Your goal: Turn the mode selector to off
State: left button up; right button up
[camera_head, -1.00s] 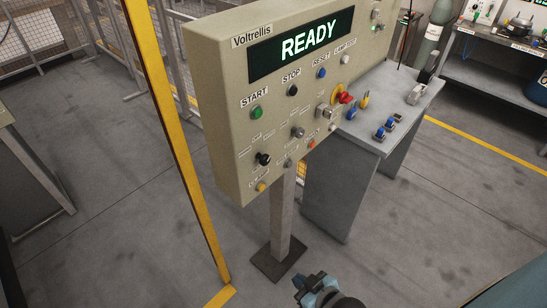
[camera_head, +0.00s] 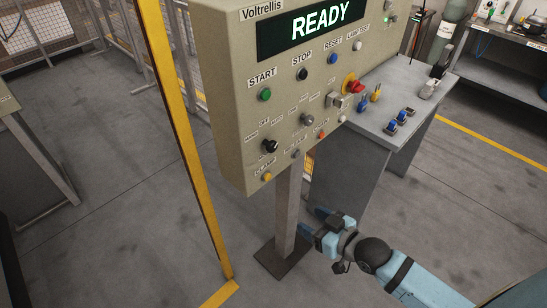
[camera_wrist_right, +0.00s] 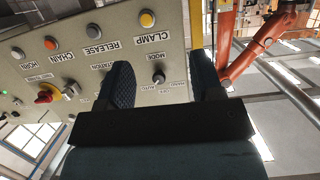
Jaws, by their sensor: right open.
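The mode selector (camera_head: 270,146) is a black knob low on the left of the beige control panel (camera_head: 228,95), with small labels around it. In the right wrist view the mode selector (camera_wrist_right: 158,80) appears upside down, between my fingers in the picture, with the panel beyond them. Its pointing direction is too small to tell. My right gripper (camera_head: 313,221) is open and empty, below the panel and right of its post, apart from the knob. Its two dark blue fingers (camera_wrist_right: 163,82) are spread wide in the wrist view. My left gripper is out of view.
The panel display (camera_head: 318,27) reads READY. Near the knob are a clamp button (camera_head: 267,177), a station selector (camera_head: 307,120) and a red emergency stop (camera_head: 355,87). A yellow post (camera_head: 180,130) stands left of the panel. A grey table (camera_head: 400,140) stands right.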

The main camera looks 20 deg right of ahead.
jog(key=w+d+r+n+t+y+b, duration=0.1)
jog(key=w+d+r+y+b, duration=0.15)
jog(key=w+r, duration=0.3)
jog(key=n+y+b, duration=0.1)
send_near(274, 148)
jog(key=shift+t, duration=0.3)
jog(key=x, duration=0.6)
jog(key=p+x, duration=0.1)
jog(key=x, duration=0.3)
jog(key=shift+w+f, duration=0.1)
jog(key=shift+f, duration=0.2)
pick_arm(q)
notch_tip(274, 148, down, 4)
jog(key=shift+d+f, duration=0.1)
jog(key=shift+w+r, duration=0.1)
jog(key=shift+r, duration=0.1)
pick_arm(e)
jog(key=c, duration=0.9)
